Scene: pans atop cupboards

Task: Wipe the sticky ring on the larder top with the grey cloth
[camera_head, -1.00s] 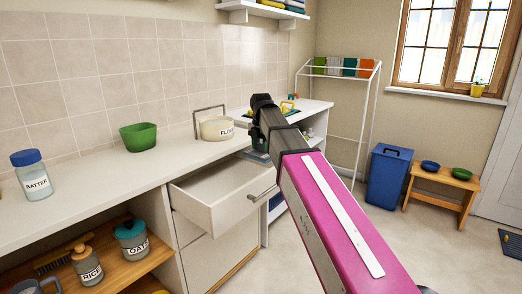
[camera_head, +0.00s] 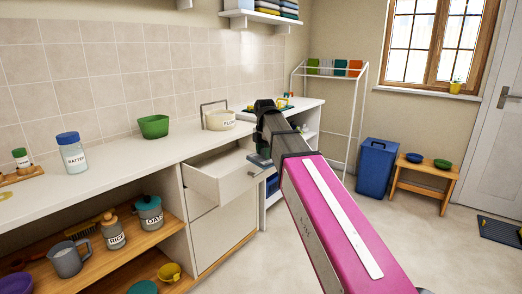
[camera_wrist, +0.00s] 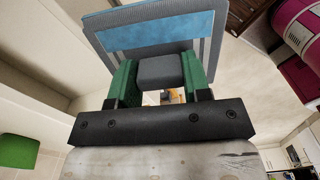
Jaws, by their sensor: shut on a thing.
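My gripper (camera_wrist: 160,92) has green fingers in the wrist view, shut on the grey grip block of a flat grey pad with a blue panel, which I take to be the grey cloth (camera_wrist: 158,32). The cloth also shows partly in the head view (camera_head: 259,160), below my gripper (camera_head: 264,112), beside the open drawer and clear of the worktop. A yellowish mark (camera_head: 6,195) lies on the white worktop (camera_head: 105,166) at the far left edge, cut off by the frame. It may be the sticky ring; its full shape is hidden.
The drawer (camera_head: 218,180) sticks out from the cupboard. Jars stand on the open shelf below. A blue bin (camera_head: 376,168) and bench (camera_head: 425,182) are right, with open floor before them.

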